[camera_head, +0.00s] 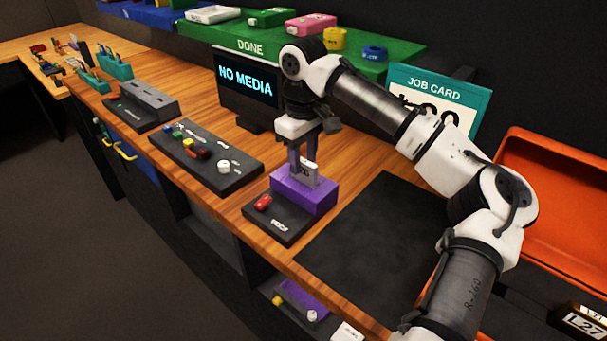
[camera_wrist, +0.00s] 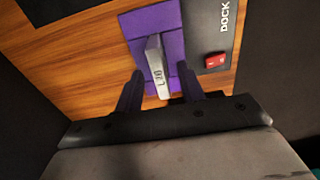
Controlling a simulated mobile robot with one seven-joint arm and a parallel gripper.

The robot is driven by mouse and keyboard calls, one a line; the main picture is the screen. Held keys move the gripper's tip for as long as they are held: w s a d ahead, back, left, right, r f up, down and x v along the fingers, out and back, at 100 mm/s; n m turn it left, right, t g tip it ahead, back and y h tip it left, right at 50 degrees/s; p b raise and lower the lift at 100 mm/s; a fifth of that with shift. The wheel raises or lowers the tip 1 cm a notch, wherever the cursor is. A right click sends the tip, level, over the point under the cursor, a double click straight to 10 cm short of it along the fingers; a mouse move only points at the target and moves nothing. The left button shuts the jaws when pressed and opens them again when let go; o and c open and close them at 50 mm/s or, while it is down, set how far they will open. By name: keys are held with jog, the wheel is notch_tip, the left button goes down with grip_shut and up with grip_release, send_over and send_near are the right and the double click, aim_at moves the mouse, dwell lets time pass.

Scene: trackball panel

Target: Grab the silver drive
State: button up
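The silver drive (camera_head: 308,173) stands upright in the purple block of the dock (camera_head: 283,222). It is a thin pale slab with markings on its edge that are too small to read surely. In the wrist view the drive (camera_wrist: 155,62) shows between my two fingers, with a gap on each side. My gripper (camera_head: 302,157) points down just above the dock; it also shows in the wrist view (camera_wrist: 160,75). Its fingers are apart and straddle the drive's near end without visible contact. The drive's lower part is hidden in the purple block.
A red switch (camera_head: 263,202) sits on the dock's front. A black panel with buttons and a white ball (camera_head: 223,166) lies to the left. A screen (camera_head: 247,85) reading "NO MEDIA" stands behind, below the green DONE shelf (camera_head: 270,52). A dark mat (camera_head: 370,240) lies clear at right.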

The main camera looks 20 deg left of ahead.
aim_at(303, 178)
jog(key=shift+f, duration=1.25)
grip_shut()
jog(key=shift+r, duration=0.2)
